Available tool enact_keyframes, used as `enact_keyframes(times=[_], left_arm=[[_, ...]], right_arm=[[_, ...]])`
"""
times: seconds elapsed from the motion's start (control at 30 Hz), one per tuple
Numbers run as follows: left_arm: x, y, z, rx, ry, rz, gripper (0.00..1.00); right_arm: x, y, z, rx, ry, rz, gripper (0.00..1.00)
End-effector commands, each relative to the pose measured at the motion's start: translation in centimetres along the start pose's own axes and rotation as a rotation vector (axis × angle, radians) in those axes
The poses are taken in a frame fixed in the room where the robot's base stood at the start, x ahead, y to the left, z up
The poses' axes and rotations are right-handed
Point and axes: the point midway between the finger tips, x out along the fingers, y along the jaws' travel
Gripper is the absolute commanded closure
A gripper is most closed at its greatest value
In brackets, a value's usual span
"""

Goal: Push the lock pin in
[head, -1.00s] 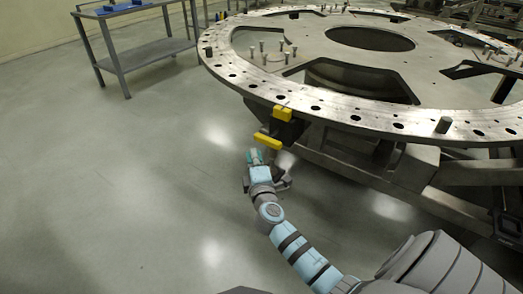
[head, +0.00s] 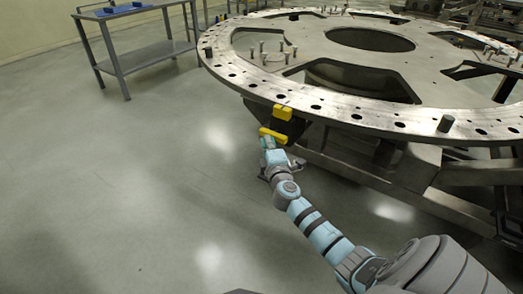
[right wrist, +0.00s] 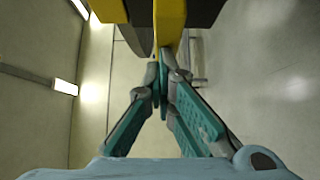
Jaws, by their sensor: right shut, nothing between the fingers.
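A yellow block (head: 283,112) sits at the near rim of the round turret plate (head: 240,78). Just below it a yellow bar (head: 273,135), apparently the lock pin's handle, sticks out from a dark mount. The pin's shaft is hidden. My right gripper (head: 267,142) is at the near side of the bar, its fingertips at or almost against it. In the right wrist view the fingers (right wrist: 162,80) are shut together and empty, with the yellow bar (right wrist: 169,22) right in front. I cannot tell whether they touch. My left gripper is not in view.
The plate's heavy metal frame (head: 410,170) stands right of my right gripper. Upright posts (head: 445,124) stand on the plate. A grey table (head: 150,55) with blue items is at the back left. The floor (head: 120,190) between is clear.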

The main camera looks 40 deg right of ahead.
Motion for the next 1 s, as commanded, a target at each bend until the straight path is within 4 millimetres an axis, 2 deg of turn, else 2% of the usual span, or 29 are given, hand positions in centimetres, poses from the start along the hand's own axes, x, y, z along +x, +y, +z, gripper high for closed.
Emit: enact_keyframes(times=[0.3, 0.47, 0.63, 0.8, 1.0], left_arm=[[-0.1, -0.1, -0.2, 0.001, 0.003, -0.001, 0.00], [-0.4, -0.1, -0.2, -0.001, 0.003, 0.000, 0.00], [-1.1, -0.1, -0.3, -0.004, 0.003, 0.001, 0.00], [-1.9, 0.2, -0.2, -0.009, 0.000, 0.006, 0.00], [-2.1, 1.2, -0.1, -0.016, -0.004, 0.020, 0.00]], right_arm=[[0.1, 0.1, 0.1, -0.001, -0.004, 0.000, 1.00], [-0.8, 0.1, -1.0, 0.001, -0.001, -0.001, 1.00], [-3.2, 0.2, -3.5, 0.002, 0.004, -0.003, 1.00], [-7.5, 0.2, -3.3, 0.000, 0.003, -0.003, 1.00], [-11.2, 0.1, -3.3, 0.000, 0.003, -0.002, 1.00]])
